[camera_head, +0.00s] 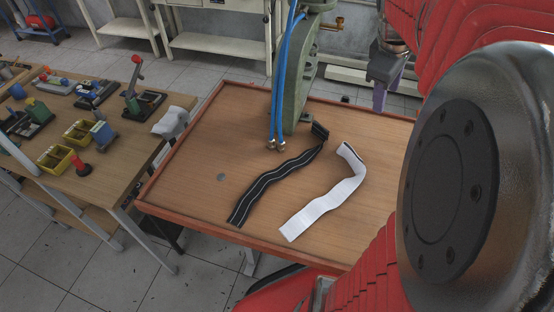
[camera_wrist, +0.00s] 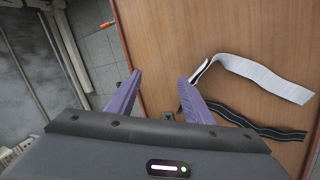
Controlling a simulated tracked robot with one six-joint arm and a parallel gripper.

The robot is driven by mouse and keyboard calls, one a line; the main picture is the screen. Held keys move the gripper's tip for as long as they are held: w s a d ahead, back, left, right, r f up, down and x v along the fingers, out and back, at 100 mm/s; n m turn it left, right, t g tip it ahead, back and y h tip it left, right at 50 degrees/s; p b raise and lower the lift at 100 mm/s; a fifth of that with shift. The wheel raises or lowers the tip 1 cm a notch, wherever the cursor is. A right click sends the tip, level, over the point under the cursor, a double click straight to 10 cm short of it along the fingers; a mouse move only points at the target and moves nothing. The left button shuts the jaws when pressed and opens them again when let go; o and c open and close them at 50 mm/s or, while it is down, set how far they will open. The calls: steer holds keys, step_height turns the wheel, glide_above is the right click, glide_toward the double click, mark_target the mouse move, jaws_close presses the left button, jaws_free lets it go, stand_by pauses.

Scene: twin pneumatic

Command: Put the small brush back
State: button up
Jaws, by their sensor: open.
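I cannot make out a small brush in either view. My gripper (camera_wrist: 160,76) is open, with its two purple fingers apart and nothing visible between them. In the head view it hangs near the far right edge of the table, largely behind my arm; a purple finger (camera_head: 379,98) shows there. A black strap with pale lines (camera_head: 275,182) and a white strap (camera_head: 325,198) lie on the wooden table. In the wrist view, the white strap (camera_wrist: 265,78) is to the right of the fingers, and the black strap (camera_wrist: 260,127) is partly hidden by the right finger.
The wooden table (camera_head: 187,205) has a raised reddish rim. A green machine column (camera_head: 297,90) with blue hoses (camera_head: 278,90) stands at its far side. A left workbench (camera_head: 115,165) holds several devices and yellow bins (camera_head: 57,159).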

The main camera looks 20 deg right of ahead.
steer(key=s+a+f+m+t+y, duration=0.1)
steer(key=s+a, duration=0.1)
steer(key=a, duration=0.8)
steer(key=s+a+f+m+t+y, duration=0.1)
steer(key=s+a+m, duration=0.1)
steer(key=a, duration=0.8)
steer(key=s+a+f+m+t+y, duration=0.1)
steer(key=s+a+f+m, duration=0.1)
steer(key=a, duration=0.8)
steer(key=shift+s+a+t+y, duration=0.2)
steer(key=shift+s+t+y, duration=0.2)
